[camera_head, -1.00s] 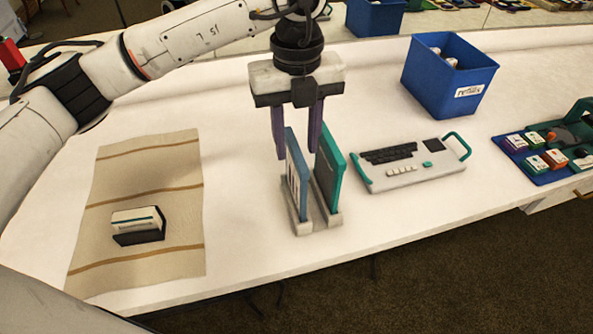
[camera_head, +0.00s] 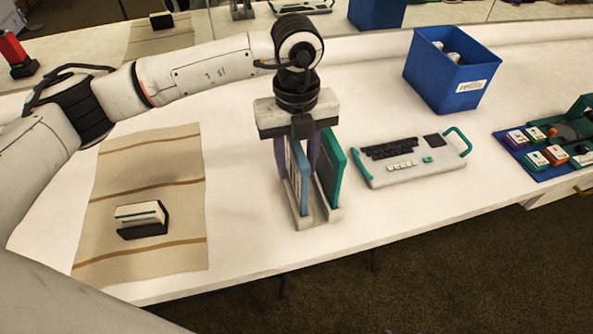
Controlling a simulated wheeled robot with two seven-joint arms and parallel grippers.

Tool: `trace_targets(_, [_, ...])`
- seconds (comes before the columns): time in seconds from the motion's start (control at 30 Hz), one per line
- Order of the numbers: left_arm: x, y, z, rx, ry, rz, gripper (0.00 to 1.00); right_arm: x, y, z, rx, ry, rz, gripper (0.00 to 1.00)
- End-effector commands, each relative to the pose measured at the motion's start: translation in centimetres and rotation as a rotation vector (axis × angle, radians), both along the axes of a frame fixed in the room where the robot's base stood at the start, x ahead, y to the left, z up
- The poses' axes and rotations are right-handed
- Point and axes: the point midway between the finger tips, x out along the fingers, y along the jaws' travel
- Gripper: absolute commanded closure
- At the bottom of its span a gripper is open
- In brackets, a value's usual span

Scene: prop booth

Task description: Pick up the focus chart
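The focus chart appears to be the blue-edged panel with a pale marked face (camera_head: 298,185), standing upright in the left slot of a light grey rack (camera_head: 321,219). A dark panel with a teal edge (camera_head: 331,178) stands upright to its right in the same rack. My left gripper (camera_head: 298,165) points down over the rack. Its purple fingers are apart, one on each side of the blue panel's upper part, with the right finger between the two panels. Whether the fingers touch the panels cannot be told. My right gripper is not in view.
A keyboard-like console (camera_head: 413,163) lies right of the rack. Behind it stands a blue bin (camera_head: 430,83). A blue tray (camera_head: 541,177) with small boxes is at far right. A striped cloth (camera_head: 178,227) carries a small card holder (camera_head: 143,230) on the left. White table between is clear.

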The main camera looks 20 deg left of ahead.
Motion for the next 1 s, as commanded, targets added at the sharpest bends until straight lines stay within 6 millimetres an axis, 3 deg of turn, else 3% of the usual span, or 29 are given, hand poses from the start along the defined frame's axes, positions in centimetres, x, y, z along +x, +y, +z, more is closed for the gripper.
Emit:
trace_targets(0.57, [0.0, -0.04, -0.39, -0.001, -0.001, -0.001, 0.65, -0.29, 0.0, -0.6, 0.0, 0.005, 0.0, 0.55])
trace_targets(0.6, [0.0, -0.04, -0.39, -0.001, -0.001, -0.001, 0.67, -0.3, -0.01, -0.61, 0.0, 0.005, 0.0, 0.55])
trace_targets(0.8, [0.0, -0.04, -0.4, 0.0, 0.0, -0.001, 1.0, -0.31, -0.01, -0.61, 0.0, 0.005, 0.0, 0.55])
trace_targets(1.0, [0.01, -0.03, -0.38, -0.001, -0.001, -0.001, 1.0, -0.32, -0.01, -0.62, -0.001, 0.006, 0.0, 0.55])
